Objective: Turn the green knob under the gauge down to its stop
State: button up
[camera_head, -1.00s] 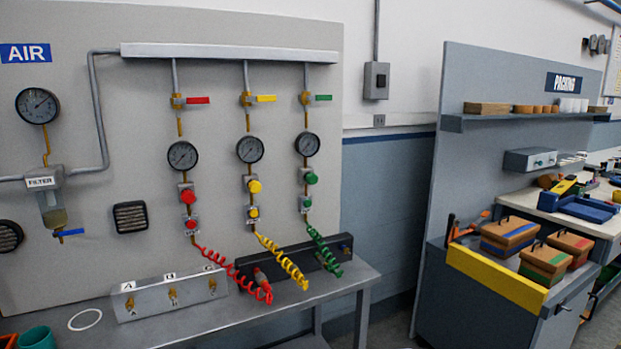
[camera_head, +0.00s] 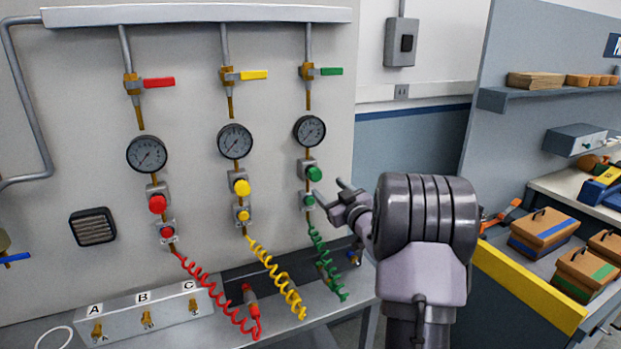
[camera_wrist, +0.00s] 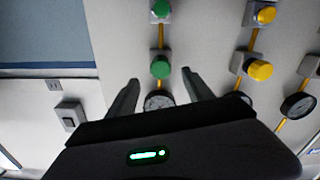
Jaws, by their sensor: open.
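The green knob (camera_head: 314,174) sits on a small grey block on the right-hand line, just below its round gauge (camera_head: 310,131). A smaller green knob (camera_head: 308,199) is lower on the same line. My gripper (camera_head: 334,197) is open and empty, to the right of the line and near both knobs. The wrist view is upside down. There the green knob (camera_wrist: 160,66) appears between and just beyond my two fingertips (camera_wrist: 160,77), apart from them as far as I can tell. The gauge (camera_wrist: 158,101) is partly hidden behind my gripper body.
A yellow knob (camera_head: 241,187) and a red knob (camera_head: 157,204) sit on the lines to the left. A green valve lever (camera_head: 331,71) is above the gauge. Coiled hoses hang below, the green one (camera_head: 325,265) close under my gripper. A packing bench stands at right.

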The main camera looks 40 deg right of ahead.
aim_at(318, 177)
jog(key=x, duration=0.9)
jog(key=shift+w+d+b, duration=0.1)
jog(key=shift+w+b, duration=0.05)
jog(key=shift+b, duration=0.25)
jog(key=shift+c, duration=0.2)
grip_shut()
jog(key=shift+b, duration=0.3)
jog(key=n+b, duration=0.2)
jog(key=shift+f+n, duration=0.1)
jog(key=shift+n, duration=0.3)
jog(key=shift+d+n+b, duration=0.15)
jog(key=shift+n+b, duration=1.55)
jog(key=shift+n, duration=0.8)
jog(key=shift+r, duration=0.25)
